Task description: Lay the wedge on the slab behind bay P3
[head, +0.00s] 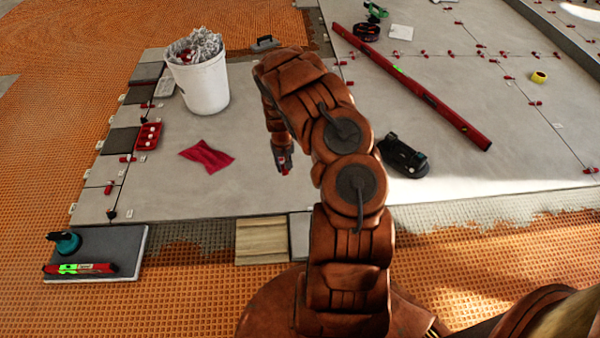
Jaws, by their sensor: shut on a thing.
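My gripper (283,160) is above the large grey slab (250,195), left of my arm. It is shut on a small red wedge (285,171), only partly visible between the fingers. The left edge of the floor has a column of light and dark bays (122,141) with small white tags (111,119). The tag lettering is too small to read, so I cannot tell which bay is P3. Other red wedges (108,189) sit at the joints there.
A white bucket (204,88) of crumpled material, a red tray (140,145) with white pieces and a red cloth (207,156) stand or lie left of my gripper. A long red level (440,105) and a black tool (403,157) lie right. The slab between cloth and gripper is clear.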

